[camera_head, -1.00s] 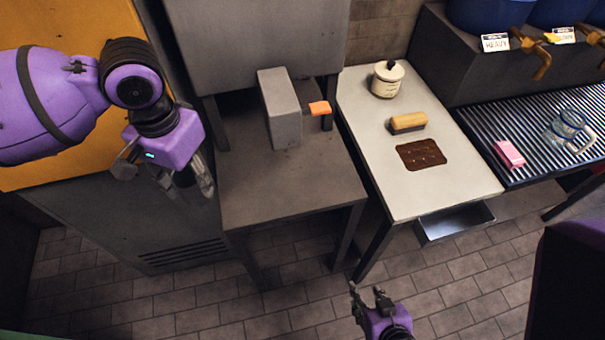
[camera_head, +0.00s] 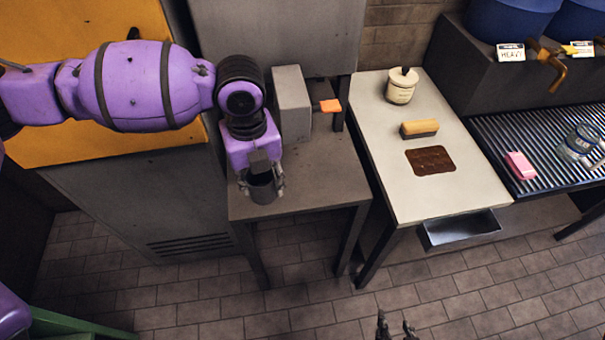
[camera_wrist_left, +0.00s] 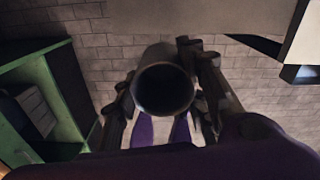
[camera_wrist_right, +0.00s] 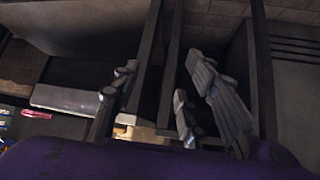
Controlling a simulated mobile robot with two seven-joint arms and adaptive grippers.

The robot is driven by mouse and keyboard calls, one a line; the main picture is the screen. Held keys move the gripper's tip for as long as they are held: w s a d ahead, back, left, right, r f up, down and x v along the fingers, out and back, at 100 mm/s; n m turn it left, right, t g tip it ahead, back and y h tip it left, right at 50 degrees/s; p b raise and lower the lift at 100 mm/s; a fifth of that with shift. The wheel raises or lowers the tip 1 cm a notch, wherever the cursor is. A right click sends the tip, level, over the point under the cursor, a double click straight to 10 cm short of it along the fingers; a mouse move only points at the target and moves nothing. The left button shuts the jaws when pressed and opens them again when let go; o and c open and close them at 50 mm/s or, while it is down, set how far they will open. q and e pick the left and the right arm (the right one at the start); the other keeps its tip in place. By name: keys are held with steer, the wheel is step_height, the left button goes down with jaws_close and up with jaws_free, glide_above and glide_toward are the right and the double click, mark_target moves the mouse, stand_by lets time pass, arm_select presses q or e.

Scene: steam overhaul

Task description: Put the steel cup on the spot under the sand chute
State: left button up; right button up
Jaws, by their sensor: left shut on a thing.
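The steel cup (camera_head: 262,190) is dark grey and is held upright, mouth up, over the front left part of the low grey table (camera_head: 320,192). My left gripper (camera_head: 261,178) is shut on it; the left wrist view shows the cup's round mouth (camera_wrist_left: 165,90) between the fingers. I cannot tell whether the cup touches the table. A grey block-shaped housing with an orange lever (camera_head: 330,106), apparently the sand chute (camera_head: 292,100), stands behind and right of the cup. No marked spot is visible under it. My right gripper (camera_head: 396,326) is open and empty, low at the bottom edge.
The pale table (camera_head: 440,195) to the right holds a lidded jar (camera_head: 402,86), a brush (camera_head: 419,128) and a brown patch (camera_head: 430,160). A metal drawer (camera_head: 459,230) sticks out below. A ribbed rack (camera_head: 500,135) holds a pink block (camera_head: 520,166) and glassware (camera_head: 578,142).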

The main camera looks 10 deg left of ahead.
arm_select(q)
steer(key=shift+w+m, duration=0.1)
steer(key=shift+m, duration=0.8)
steer(key=shift+w+f, duration=0.2)
steer(key=shift+w, duration=0.1)
steer(key=w+a+f, duration=0.1)
steer(key=w+f, duration=0.2)
steer(key=w, duration=0.1)
steer(key=w+a+f+b, duration=0.1)
steer(key=w+f, duration=0.2)
steer(key=w, duration=0.1)
steer(key=w+a+f, duration=0.1)
steer(key=w+f, duration=0.2)
steer(key=w, duration=0.1)
steer(key=shift+w+a+f, duration=0.1)
steer(key=shift+w+a, duration=0.15)
steer(key=shift+a, duration=0.05)
steer(key=shift+w+f, duration=0.25)
steer(key=shift+f, duration=0.05)
step_height(320, 180, down, 3)
steer(key=shift+r, duration=0.1)
steer(key=shift+s, duration=0.1)
